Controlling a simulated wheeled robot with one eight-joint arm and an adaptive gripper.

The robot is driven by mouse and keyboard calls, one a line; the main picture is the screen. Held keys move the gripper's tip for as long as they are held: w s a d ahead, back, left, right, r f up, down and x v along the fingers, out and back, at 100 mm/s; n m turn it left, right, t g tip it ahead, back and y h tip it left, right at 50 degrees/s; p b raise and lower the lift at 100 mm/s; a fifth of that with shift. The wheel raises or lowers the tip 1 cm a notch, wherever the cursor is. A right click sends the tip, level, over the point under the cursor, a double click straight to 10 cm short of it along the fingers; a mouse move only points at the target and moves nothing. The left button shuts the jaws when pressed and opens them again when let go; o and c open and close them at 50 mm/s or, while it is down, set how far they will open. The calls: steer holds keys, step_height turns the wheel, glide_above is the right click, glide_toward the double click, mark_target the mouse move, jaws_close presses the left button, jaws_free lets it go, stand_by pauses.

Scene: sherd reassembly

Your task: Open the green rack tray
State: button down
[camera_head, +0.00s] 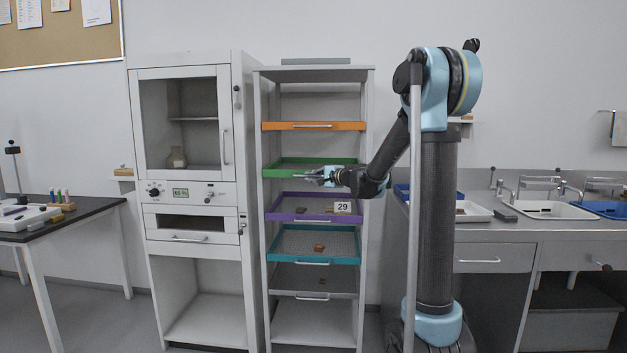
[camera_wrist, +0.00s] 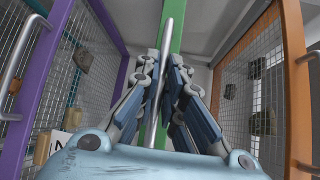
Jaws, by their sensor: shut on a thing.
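The green tray (camera_head: 282,172) sits in the tall grey rack, between the orange and purple trays. In the wrist view its green front (camera_wrist: 174,38) runs upright behind a slim metal bar handle (camera_wrist: 170,42). My gripper (camera_head: 318,178) is at the front of the green tray. In the wrist view my gripper (camera_wrist: 160,90) has its fingers closed on either side of the handle. The fingers hide part of the bar and the green front. I cannot tell from these frames how far the tray is pulled out.
The orange tray (camera_head: 290,126) is above; the purple tray (camera_head: 285,216), with a tag "29" (camera_head: 343,207), and the teal tray (camera_head: 290,260) are below. Sherds lie on several trays. A grey cabinet (camera_head: 190,90) stands left; a sink counter (camera_head: 530,232) is at right.

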steer(key=s, duration=2.5)
steer(key=shift+a+f, duration=0.15)
steer(key=shift+a, duration=0.2)
steer(key=c, duration=1.7)
jaws_free()
steer(key=v, duration=1.1)
steer(key=shift+s+d, duration=0.25)
steer(key=shift+s, duration=0.05)
